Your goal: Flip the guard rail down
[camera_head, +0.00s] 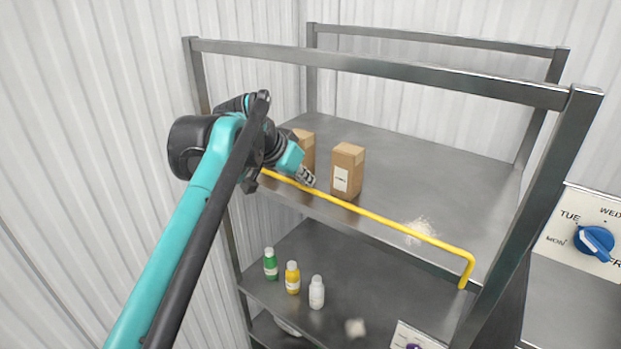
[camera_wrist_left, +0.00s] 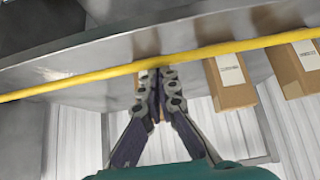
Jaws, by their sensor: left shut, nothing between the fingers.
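The yellow guard rail (camera_head: 400,225) runs along the front of the upper metal shelf, raised above its front edge, with its right end bent down to the shelf. It also crosses the left wrist view (camera_wrist_left: 95,75) from side to side. My left gripper (camera_head: 307,178) is at the left part of the rail. Its fingers are closed together with nothing between them. In the left wrist view the fingertips (camera_wrist_left: 160,76) reach up to the rail; I cannot tell whether they touch it. My left arm hides the rail's left end in the head view. My right gripper is not in view.
White grains (camera_head: 421,231) lie behind the rail at right. Green (camera_head: 270,265), yellow (camera_head: 292,278) and white (camera_head: 316,293) bottles stand below. A blue dial (camera_head: 594,243) is at far right.

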